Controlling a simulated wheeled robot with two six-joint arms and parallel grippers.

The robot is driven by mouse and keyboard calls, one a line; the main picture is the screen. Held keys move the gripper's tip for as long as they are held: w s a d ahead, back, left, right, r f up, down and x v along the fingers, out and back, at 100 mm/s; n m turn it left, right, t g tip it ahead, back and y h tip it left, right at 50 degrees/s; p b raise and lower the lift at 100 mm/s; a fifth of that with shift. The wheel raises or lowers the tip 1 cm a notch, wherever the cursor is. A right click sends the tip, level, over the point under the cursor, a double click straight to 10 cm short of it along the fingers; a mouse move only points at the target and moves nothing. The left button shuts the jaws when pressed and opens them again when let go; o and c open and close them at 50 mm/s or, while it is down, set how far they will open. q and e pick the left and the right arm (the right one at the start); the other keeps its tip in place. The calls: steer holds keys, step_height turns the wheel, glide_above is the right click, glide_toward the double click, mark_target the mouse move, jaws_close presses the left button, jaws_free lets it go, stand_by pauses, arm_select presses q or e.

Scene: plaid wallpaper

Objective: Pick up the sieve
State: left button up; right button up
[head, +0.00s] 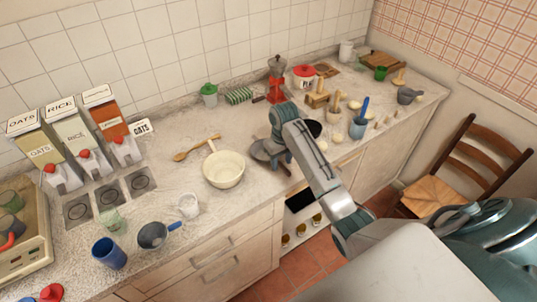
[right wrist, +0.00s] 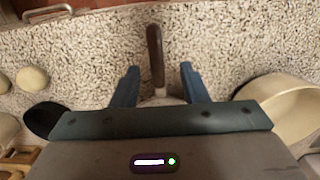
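A grey round-bowled utensil (head: 261,150) with a brown handle lies on the counter by my right gripper; it looks like the sieve, though its mesh cannot be made out. My right gripper (head: 282,160) points down over it and hides part of it. In the right wrist view the brown handle (right wrist: 155,55) runs toward the counter's front edge, between the two blue fingers of my gripper (right wrist: 158,86). The fingers are apart, with a gap on each side of the handle. The bowl is hidden beneath the gripper body there. My left gripper is not in view.
A cream pan (head: 223,170) stands just left of the utensil, with a wooden spoon (head: 194,149) behind it. A red grinder (head: 276,80) stands at the back. A black round item (right wrist: 45,119) and pale round items (right wrist: 31,79) lie on the other side.

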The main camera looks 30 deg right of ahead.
mark_target(282, 165)
step_height(282, 165, down, 3)
steer(key=shift+d+f+p, duration=0.15)
steer(key=shift+p, duration=0.6)
steer(key=shift+f, duration=0.3)
jaws_close()
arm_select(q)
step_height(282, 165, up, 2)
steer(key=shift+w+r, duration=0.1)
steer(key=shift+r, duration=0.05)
arm_select(e)
steer(key=shift+r, duration=0.15)
